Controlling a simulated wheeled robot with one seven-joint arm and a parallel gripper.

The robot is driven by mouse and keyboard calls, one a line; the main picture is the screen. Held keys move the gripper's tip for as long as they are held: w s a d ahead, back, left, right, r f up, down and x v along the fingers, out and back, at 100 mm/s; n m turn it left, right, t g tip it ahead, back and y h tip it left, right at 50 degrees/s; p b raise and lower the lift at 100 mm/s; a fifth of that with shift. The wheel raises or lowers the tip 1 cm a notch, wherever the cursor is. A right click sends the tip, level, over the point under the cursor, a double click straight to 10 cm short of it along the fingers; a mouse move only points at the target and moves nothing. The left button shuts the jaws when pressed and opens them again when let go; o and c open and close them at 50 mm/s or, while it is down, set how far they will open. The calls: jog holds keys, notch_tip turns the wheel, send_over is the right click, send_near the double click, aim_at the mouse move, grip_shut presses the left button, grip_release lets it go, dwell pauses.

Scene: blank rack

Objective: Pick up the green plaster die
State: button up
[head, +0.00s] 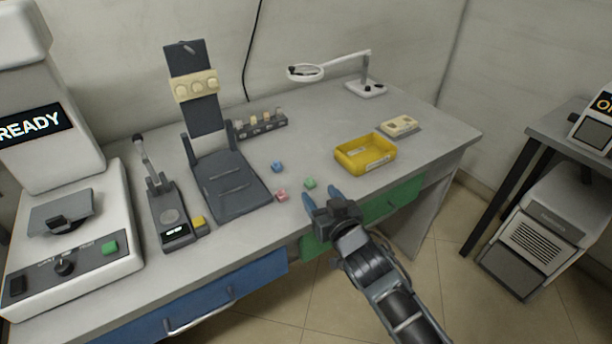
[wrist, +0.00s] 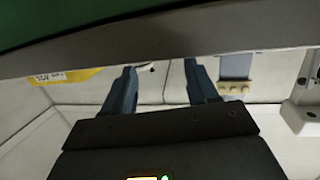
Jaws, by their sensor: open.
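The green plaster die (head: 310,183) is a small green block on the grey bench top, near the front edge. My gripper (head: 322,197) is in front of the bench's front edge, close to the green die in the head view, with its blue fingers apart and nothing between them. In the wrist view my gripper (wrist: 160,80) also shows spread and empty, with the grey bench edge (wrist: 160,50) crossing above it. The green die cannot be made out in the wrist view.
A pink die (head: 281,195) and a blue die (head: 277,167) lie left of the green one. A yellow tray (head: 365,163) stands to its right. A dark stand (head: 232,185) is further left. A green drawer (head: 395,203) is below the bench edge.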

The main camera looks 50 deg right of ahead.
aim_at(311, 179)
jog(key=x, duration=0.2)
jog(key=p+x, duration=0.1)
jog(key=x, duration=0.3)
jog(key=shift+w+d+r+p, duration=0.25)
jog(key=shift+d+r+p, duration=0.05)
jog(key=shift+r+p, duration=0.1)
jog(key=shift+w+d+f, duration=0.2)
jog(key=shift+w+d, duration=0.05)
jog(key=shift+w, duration=0.15)
jog(key=shift+c, duration=0.4)
grip_shut()
jog(key=shift+r, duration=0.15)
